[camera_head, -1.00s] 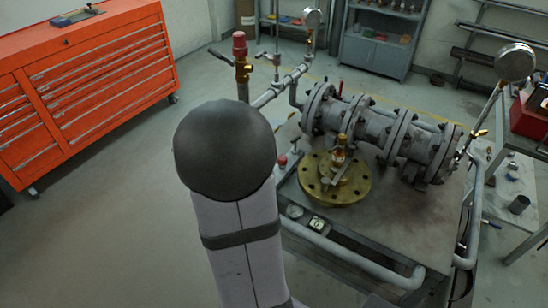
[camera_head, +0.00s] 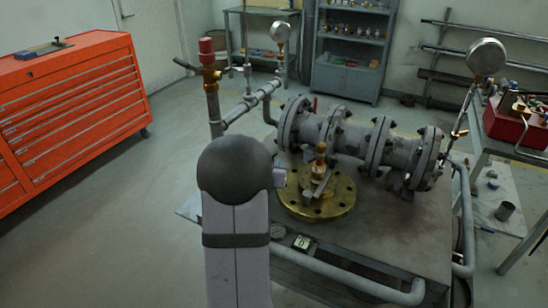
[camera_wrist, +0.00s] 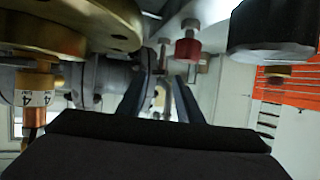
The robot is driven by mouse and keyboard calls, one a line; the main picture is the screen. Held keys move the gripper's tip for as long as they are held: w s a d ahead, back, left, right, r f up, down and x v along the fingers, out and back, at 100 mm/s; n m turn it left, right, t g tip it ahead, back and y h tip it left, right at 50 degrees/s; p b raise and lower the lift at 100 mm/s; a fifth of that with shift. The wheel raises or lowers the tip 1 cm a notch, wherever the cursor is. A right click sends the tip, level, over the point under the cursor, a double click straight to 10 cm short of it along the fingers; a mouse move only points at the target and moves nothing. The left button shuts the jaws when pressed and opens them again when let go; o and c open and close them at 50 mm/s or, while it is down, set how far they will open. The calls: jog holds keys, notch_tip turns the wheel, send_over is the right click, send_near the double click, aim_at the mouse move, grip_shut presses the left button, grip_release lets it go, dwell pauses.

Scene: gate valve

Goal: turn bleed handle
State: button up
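The brass fitting (camera_head: 319,160) with a small lever (camera_head: 323,185) stands on the round brass flange (camera_head: 335,205), in front of the grey flanged pipe (camera_head: 362,143). I cannot tell which lever is the bleed handle. A red-capped brass valve (camera_head: 207,62) with a grey side lever (camera_head: 186,66) stands at the left. My gripper is hidden behind my arm in the head view. In the wrist view my gripper (camera_wrist: 160,108) shows two dark fingers apart, with a small blurred brass and grey part (camera_wrist: 160,96) seen between them. Contact cannot be told. A red knob (camera_wrist: 187,50) shows above the fingers.
Pressure gauges (camera_head: 486,57) rise at the right and back. An orange tool cabinet (camera_head: 75,115) stands left, a red toolbox (camera_head: 508,125) right. Brass flange discs (camera_wrist: 85,22) fill the wrist view's upper left.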

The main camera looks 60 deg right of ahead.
jog(key=shift+p+x, duration=0.7)
jog(key=shift+x, duration=5.25)
jog(key=shift+f, duration=0.1)
